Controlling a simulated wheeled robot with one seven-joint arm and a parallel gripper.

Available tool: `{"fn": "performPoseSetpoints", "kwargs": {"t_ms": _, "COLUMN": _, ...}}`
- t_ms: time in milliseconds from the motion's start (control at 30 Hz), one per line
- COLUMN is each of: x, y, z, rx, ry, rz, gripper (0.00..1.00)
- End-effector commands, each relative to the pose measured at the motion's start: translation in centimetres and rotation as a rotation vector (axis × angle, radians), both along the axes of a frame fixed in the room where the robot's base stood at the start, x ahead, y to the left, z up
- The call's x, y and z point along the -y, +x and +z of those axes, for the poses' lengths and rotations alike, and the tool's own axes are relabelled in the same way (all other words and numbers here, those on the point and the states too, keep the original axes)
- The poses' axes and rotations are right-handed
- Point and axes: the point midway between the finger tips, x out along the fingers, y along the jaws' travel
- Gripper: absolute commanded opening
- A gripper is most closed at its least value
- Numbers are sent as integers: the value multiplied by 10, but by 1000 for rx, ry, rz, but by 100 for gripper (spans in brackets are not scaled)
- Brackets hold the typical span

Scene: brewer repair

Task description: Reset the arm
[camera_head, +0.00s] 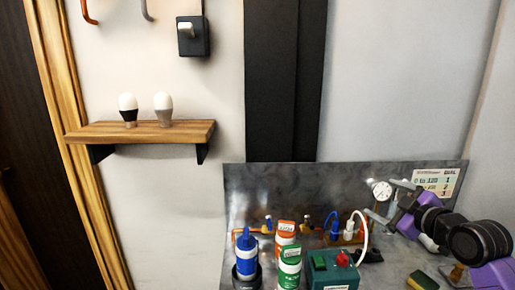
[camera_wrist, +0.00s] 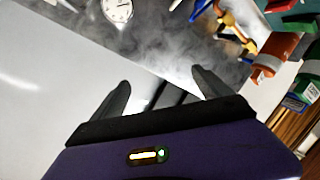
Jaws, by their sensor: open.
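My arm reaches in from the right edge of the head view, its purple and black links over the right part of the metal workbench. I cannot tell the exact distance from the fingers to the gauge.
Pipes run behind. A wooden shelf (camera_head: 190,131) with two bulbs is on the wall.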

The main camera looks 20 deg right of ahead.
Motion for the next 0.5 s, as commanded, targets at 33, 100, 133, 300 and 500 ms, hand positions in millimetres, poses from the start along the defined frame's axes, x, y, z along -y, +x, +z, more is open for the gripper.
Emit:
{"fn": "performPoseSetpoints", "kwargs": {"t_ms": 33, "x": -19, "y": 2, "z": 4, "rx": 70, "ry": 75, "rz": -8, "gripper": 88}}
{"fn": "performPoseSetpoints", "kwargs": {"t_ms": 100, "x": -39, "y": 0, "z": 10, "rx": 161, "ry": 170, "rz": -27, "gripper": 88}}
{"fn": "performPoseSetpoints", "kwargs": {"t_ms": 133, "x": -46, "y": -2, "z": 13, "rx": 198, "ry": 211, "rz": -36, "gripper": 88}}
{"fn": "performPoseSetpoints", "kwargs": {"t_ms": 300, "x": -84, "y": -22, "z": 17, "rx": 375, "ry": 428, "rz": -85, "gripper": 88}}
{"fn": "performPoseSetpoints", "kwargs": {"t_ms": 500, "x": -119, "y": -63, "z": 3, "rx": 519, "ry": 641, "rz": -148, "gripper": 88}}
